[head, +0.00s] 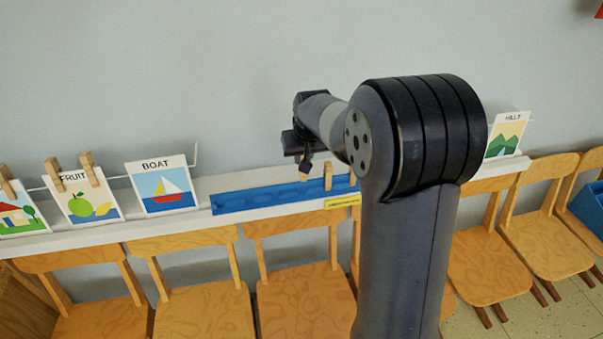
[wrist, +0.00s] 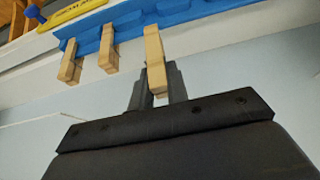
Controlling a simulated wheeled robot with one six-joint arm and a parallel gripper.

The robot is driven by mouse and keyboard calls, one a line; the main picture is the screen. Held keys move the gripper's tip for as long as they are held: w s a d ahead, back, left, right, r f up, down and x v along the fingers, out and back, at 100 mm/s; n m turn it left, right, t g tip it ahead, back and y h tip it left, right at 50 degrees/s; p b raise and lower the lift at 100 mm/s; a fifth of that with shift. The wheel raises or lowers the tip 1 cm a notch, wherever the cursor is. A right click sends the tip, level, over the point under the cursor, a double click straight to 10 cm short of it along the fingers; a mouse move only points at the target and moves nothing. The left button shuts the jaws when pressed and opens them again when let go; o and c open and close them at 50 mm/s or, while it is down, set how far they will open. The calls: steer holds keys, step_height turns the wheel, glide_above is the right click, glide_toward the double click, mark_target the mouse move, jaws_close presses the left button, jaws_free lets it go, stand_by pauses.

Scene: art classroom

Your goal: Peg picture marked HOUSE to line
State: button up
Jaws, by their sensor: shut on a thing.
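My gripper (wrist: 155,88) is shut on a wooden peg (wrist: 154,50); in the wrist view, the peg's far end overlaps the blue rack, and I cannot tell whether they touch. In the head view my gripper (head: 305,166) is above the blue rack (head: 265,198), partly hidden by my arm. A picture of a red-roofed house (head: 20,216) stands at the far left, cut off by the frame, its label not readable. A peg (head: 8,182) is at its top edge. A thin line (head: 118,177) runs behind the pictures.
The FRUIT picture (head: 88,207) has two pegs at its top. The BOAT picture (head: 163,187) shows no pegs. Two other pegs (wrist: 71,58) (wrist: 108,50) stand at the rack. The HILLS picture (head: 507,137) is at right. Wooden chairs (head: 205,305) line the shelf's front.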

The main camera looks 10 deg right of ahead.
steer(key=shift+s+r+b, duration=0.15)
steer(key=shift+s, duration=0.75)
steer(key=shift+s+r+b, duration=0.15)
steer(key=shift+s, duration=0.7)
